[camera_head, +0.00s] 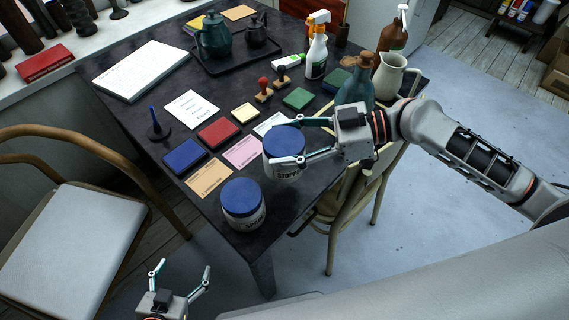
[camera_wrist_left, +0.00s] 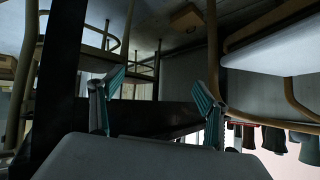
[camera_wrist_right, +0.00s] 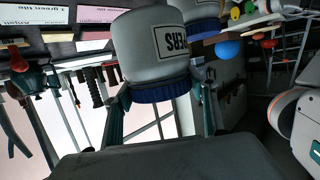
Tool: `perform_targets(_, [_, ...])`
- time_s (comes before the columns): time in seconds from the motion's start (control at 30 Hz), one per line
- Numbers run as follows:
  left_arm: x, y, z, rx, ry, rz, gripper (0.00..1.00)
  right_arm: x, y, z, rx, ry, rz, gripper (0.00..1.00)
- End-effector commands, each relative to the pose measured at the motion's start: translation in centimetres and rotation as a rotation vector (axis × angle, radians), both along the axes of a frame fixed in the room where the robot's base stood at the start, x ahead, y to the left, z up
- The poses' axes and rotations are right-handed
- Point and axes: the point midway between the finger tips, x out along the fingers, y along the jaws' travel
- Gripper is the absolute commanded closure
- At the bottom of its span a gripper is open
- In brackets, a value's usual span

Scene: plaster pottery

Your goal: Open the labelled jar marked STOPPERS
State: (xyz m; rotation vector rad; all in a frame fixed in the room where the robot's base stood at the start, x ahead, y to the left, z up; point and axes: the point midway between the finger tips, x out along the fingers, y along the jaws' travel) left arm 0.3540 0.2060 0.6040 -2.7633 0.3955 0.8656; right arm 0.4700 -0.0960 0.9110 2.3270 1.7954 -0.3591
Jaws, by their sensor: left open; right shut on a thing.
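The jar marked STOPPERS (camera_head: 284,170) is white with a blue lid (camera_head: 284,141) and stands near the front right edge of the dark table. My right gripper (camera_head: 303,143) is shut on the lid, one finger on each side. In the right wrist view the jar (camera_wrist_right: 150,45) appears upside down, with its blue lid (camera_wrist_right: 158,92) between my fingers. The lid looks seated on the jar. My left gripper (camera_head: 181,271) is open and empty, low in front of the table. The left wrist view shows its open fingers (camera_wrist_left: 153,100) with nothing between them.
A second white jar with a blue lid (camera_head: 243,204) stands close at the table's front corner; its label is partly readable. Coloured pads and cards lie behind. A blue-grey bottle (camera_head: 356,88) and a cream jug (camera_head: 394,76) stand near the right arm. Chairs (camera_head: 75,220) flank the table.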

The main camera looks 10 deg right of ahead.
Motion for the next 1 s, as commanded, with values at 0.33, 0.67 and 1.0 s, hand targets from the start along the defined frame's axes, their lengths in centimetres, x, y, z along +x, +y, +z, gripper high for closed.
perform_targets(0.33, [0.5,0.1,0.4,0.002,-0.015,0.001,0.24,0.1,0.0,-3.5,0.004,0.001,-0.002,1.0])
perform_targets(0.67, [0.4,0.2,-0.3,0.008,-0.009,0.0,0.24,0.1,0.0,-7.2,0.003,0.0,-0.002,1.0])
perform_targets(1.0, [0.5,0.3,-0.2,0.01,-0.011,0.0,0.24,0.0,0.0,-7.4,0.0,-0.001,-0.001,0.26])
